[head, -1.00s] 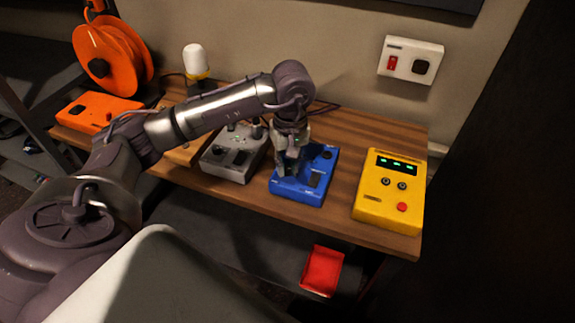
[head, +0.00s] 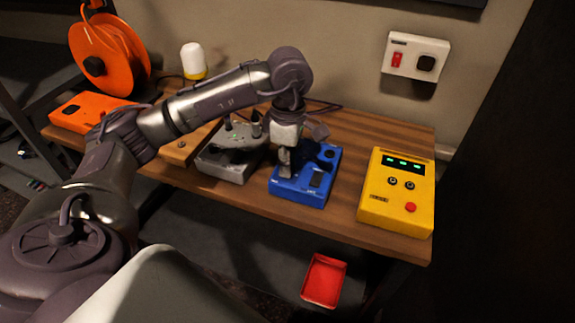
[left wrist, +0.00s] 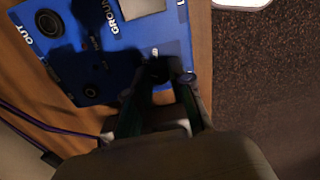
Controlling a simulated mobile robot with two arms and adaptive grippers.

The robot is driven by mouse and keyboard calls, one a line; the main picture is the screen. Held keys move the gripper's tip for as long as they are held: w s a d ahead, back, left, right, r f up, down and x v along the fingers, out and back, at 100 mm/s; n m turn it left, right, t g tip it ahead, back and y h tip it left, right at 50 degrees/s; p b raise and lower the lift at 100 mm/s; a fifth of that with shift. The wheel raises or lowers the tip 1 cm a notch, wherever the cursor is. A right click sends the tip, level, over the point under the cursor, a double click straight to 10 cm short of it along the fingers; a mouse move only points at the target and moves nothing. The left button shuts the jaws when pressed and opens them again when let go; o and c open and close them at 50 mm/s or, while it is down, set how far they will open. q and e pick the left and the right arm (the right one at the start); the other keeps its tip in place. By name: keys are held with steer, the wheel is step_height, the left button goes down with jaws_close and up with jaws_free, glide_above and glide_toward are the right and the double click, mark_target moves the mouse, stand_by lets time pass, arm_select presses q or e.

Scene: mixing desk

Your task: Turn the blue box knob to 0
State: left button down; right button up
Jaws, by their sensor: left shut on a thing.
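The blue box (head: 303,191) sits on the wooden desk between a grey box and a yellow box. My left gripper (head: 286,165) points down onto the left part of its top. The left wrist view shows the blue box (left wrist: 130,48) close up, with white lettering, a round socket and a pale switch plate. The fingers of my left gripper (left wrist: 158,88) are shut on a dark round knob (left wrist: 159,70) near the box's edge. The fingers and shadow hide much of the knob, so its pointer cannot be read. My right gripper is not in view.
The grey box (head: 226,167) with upright knobs is close on the left. The yellow box (head: 397,205) stands right, with bare desk between. A red tray (head: 323,281) is below the desk's front edge. A wall panel (head: 415,58), white lamp and orange reel are behind.

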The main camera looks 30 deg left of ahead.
arm_select(q)
steer(key=n+b, duration=0.1)
steer(key=n, duration=0.4)
steer(key=shift+n, duration=0.4)
stand_by(0.4)
steer(key=c, duration=1)
jaws_free()
steer(key=shift+r, duration=0.15)
steer(key=r, duration=1.1)
steer(key=shift+w+a+r, duration=0.2)
steer(key=shift+a+r, duration=0.05)
steer(key=shift+r, duration=0.15)
steer(key=shift+f, duration=0.1)
